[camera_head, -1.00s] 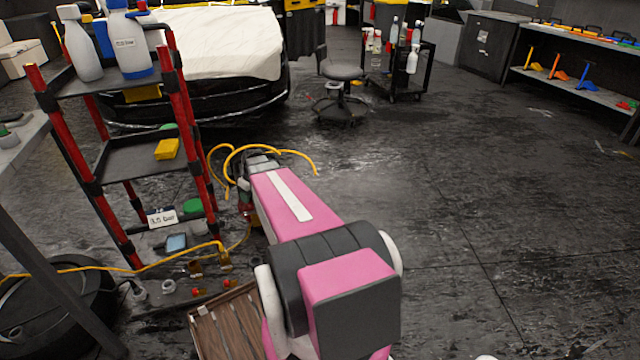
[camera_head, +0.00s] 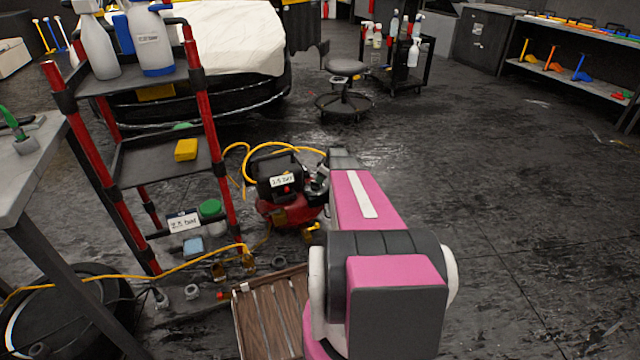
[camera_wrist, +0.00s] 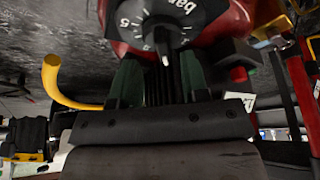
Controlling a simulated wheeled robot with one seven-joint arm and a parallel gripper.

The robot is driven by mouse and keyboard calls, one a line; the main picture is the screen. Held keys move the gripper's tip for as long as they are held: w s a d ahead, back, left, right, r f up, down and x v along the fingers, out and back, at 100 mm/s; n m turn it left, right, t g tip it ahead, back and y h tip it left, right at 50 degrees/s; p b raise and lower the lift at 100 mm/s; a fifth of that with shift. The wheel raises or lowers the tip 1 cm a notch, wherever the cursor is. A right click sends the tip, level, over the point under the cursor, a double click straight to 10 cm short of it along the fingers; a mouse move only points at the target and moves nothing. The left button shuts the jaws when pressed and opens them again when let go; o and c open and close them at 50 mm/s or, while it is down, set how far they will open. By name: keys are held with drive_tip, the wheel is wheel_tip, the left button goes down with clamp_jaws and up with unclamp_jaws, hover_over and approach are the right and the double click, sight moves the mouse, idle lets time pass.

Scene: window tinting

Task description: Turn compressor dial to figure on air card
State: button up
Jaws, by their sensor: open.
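The compressor (camera_head: 285,213), red with a black top, stands on the floor right of the red cart, with a white card (camera_head: 282,181) on it; its first digit is too small to read surely. In the wrist view the black dial (camera_wrist: 160,30) shows "bar", a "5" and a white pointer mark. My gripper (camera_wrist: 160,75) is open, its dark green fingers either side of the dial's lower part; whether they touch it I cannot tell. In the head view my gripper (camera_head: 320,185) is beside the compressor's right side, partly hidden.
A red cart (camera_head: 205,130) with bottles and a yellow block stands left; a second card (camera_head: 183,222) hangs low on it. A yellow hose (camera_head: 240,150) curves over the compressor, and another runs along the floor. A wooden slatted crate (camera_head: 270,315) lies in front. Floor to the right is clear.

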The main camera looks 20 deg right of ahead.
sight(316, 185)
drive_tip(key=shift+x, duration=2.2)
drive_tip(key=shift+a, duration=0.15)
clamp_jaws()
